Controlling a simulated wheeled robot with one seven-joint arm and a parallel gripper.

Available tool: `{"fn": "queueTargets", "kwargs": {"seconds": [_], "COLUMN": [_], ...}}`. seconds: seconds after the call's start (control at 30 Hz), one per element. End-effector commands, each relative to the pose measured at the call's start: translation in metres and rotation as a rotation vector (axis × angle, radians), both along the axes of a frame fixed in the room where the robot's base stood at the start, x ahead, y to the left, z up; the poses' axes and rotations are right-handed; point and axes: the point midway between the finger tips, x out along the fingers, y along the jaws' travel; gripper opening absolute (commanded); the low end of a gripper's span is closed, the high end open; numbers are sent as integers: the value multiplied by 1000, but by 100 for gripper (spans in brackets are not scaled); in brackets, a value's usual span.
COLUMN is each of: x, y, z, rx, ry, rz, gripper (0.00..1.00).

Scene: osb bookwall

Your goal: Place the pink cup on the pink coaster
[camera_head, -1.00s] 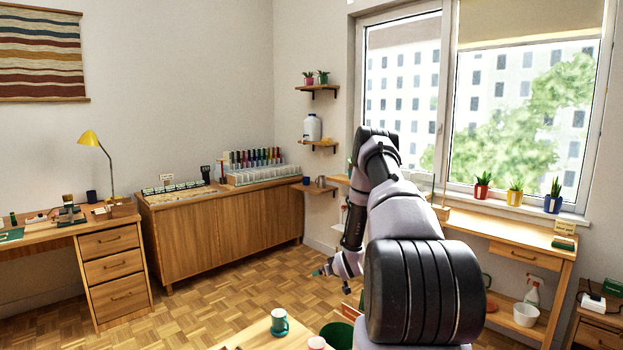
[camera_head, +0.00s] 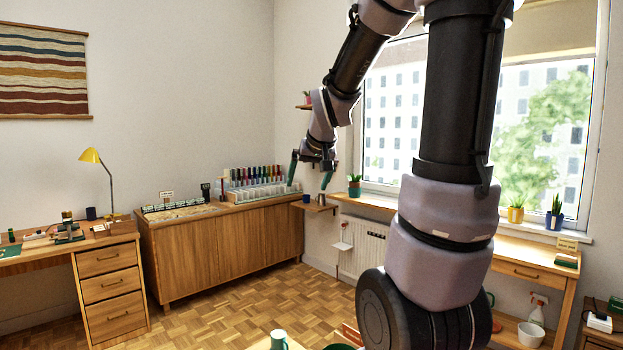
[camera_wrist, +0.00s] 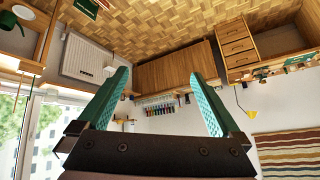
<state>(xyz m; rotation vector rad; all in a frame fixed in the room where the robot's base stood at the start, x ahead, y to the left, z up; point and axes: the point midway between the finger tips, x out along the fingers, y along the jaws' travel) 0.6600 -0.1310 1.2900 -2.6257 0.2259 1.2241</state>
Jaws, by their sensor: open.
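I cannot make out the pink cup or the pink coaster in either current view. My gripper (camera_head: 310,176) is raised high in front of the far wall in the head view, with its two teal fingers spread and pointing down. In the wrist view my gripper (camera_wrist: 160,78) is open, with nothing between the fingers. The room appears upside down there. A teal mug (camera_head: 279,340) stands on a wooden table at the bottom edge of the head view, mostly cut off.
A wooden cabinet (camera_head: 220,248) with a rack of colored bottles stands against the back wall. A desk with drawers (camera_head: 110,285) and a yellow lamp (camera_head: 90,156) are at left. Potted plants stand by the window at right. Parquet floor (camera_head: 240,315) is open between.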

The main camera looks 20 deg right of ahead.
Motion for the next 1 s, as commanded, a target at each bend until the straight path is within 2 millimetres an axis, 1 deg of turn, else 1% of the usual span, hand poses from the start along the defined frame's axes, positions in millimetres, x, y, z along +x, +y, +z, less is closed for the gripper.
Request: {"fn": "queueTargets", "kwargs": {"seconds": [0.03, 0.07, 0.1, 0.17, 0.2, 0.3, 0.4, 0.5, 0.57, 1.0], "x": [-26, -41, -61, -90, -108, -146, -173, -187, -191, -192], "y": [12, 18, 26, 38, 44, 58, 68, 72, 74, 74], "z": [14, 19, 25, 32, 34, 38, 38, 38, 37, 37], "rx": [26, 44, 68, 105, 129, 181, 219, 239, 246, 247], "ry": [-2, 4, 11, 24, 32, 51, 67, 76, 81, 82], "rz": [1, 0, -1, 1, 2, 9, 16, 20, 21, 22], "gripper": [100, 100, 100, 100, 100, 100, 100, 100, 100, 100]}}
